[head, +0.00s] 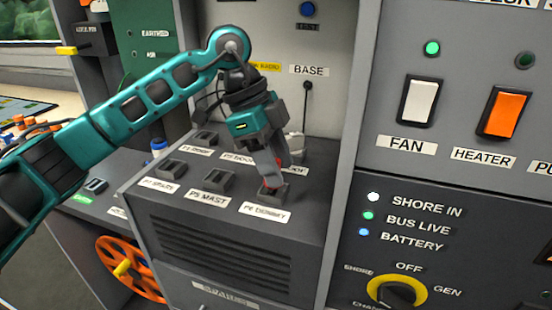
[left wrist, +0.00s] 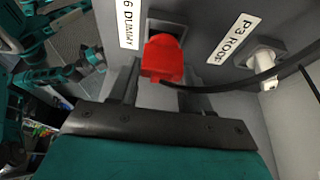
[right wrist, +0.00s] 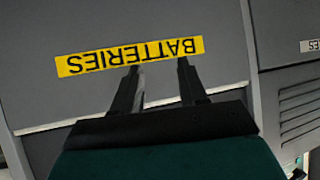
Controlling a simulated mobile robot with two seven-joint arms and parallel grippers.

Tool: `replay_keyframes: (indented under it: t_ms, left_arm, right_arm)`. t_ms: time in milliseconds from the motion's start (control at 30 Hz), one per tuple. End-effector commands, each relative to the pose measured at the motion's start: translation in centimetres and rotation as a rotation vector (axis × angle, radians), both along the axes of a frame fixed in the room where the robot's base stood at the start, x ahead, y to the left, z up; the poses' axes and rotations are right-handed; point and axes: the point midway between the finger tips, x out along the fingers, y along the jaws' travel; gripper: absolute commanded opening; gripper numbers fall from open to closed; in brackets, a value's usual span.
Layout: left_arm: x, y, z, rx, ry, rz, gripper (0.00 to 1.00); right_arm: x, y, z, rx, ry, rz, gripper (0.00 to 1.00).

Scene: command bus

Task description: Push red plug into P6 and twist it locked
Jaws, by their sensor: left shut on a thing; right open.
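The red plug (left wrist: 163,58) is at the mouth of the P6 socket (left wrist: 165,30), beside the label ending in DUMMY; how deep it sits, and whether it is turned, I cannot tell. My left gripper (head: 270,172) is shut on the plug from above. In the head view the fingers mostly hide the plug (head: 277,181), with the P6 socket (head: 271,193) just beneath. A black cable (left wrist: 230,82) passes close to the plug in the left wrist view. My right gripper (right wrist: 158,78) is open and empty, facing a grey panel with a yellow BATTERIES label (right wrist: 130,57).
A white plug (left wrist: 265,58) sits at P3 ROOF, close beside P6. Other sockets, such as P5 MAST (head: 216,181), look empty. The BASE cable (head: 306,115) hangs on the wall behind. A switch panel (head: 450,180) stands to the right.

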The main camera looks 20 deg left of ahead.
Motion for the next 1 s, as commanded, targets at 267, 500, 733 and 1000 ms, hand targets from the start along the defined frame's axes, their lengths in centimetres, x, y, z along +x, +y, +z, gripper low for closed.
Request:
replay_keyframes:
  t_ms: [267,500,733,1000]
  left_arm:
    - [0.0,0.0,-0.1,0.000,0.000,0.000,0.18]
    - [0.0,0.0,-0.4,0.000,0.000,0.000,0.18]
    - [0.0,0.0,-0.7,0.000,-0.001,0.000,0.18]
    - [0.0,0.0,-1.1,0.000,0.000,0.000,0.18]
  right_arm:
    - [0.0,0.0,-0.1,0.000,0.001,0.000,0.43]
    - [0.0,0.0,-0.2,0.000,0.001,0.000,0.43]
    - [0.0,0.0,-0.3,0.000,0.001,0.000,0.43]
    - [0.0,0.0,-0.4,0.000,0.001,0.000,0.43]
